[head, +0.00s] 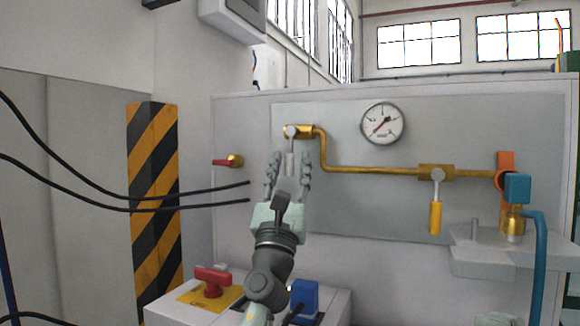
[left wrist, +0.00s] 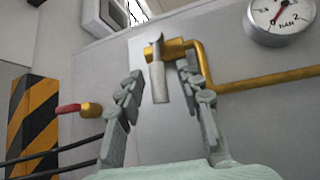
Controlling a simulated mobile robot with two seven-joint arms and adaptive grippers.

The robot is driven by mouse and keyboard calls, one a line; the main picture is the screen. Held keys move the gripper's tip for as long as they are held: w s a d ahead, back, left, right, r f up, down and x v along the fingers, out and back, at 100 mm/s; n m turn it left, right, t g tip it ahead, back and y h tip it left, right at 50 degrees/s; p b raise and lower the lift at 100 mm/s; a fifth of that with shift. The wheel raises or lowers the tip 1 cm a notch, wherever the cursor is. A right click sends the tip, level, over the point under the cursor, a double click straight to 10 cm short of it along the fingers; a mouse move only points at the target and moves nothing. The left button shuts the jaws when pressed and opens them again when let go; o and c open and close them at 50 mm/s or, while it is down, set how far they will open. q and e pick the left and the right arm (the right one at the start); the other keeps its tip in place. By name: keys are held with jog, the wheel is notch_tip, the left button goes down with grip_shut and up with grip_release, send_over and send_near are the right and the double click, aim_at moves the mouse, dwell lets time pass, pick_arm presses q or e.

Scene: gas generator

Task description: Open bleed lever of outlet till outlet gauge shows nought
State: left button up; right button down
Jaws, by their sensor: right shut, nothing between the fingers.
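A small grey lever (head: 290,162) hangs straight down from the brass fitting (head: 305,131) at the left end of the brass pipe. In the left wrist view the lever (left wrist: 158,84) shows between the fingers. My left gripper (head: 291,158) is open, with one finger on each side of the lever; I see no clear contact. The round white gauge (head: 382,123) is at the upper middle of the panel. It has a red needle, but its exact reading is too small to tell. It is partly cut off in the left wrist view (left wrist: 280,18). My right gripper is not seen.
A yellow-handled lever (head: 435,217) hangs from the pipe further right. A red-handled valve (head: 228,161) is left of my gripper. A blue hose (head: 540,260) and grey shelf (head: 490,252) are at right. A red switch (head: 213,279) sits on the box below.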

pick_arm(q)
jog(key=d+v, duration=0.1)
jog(key=v, duration=1.1)
jog(key=shift+a, duration=0.5)
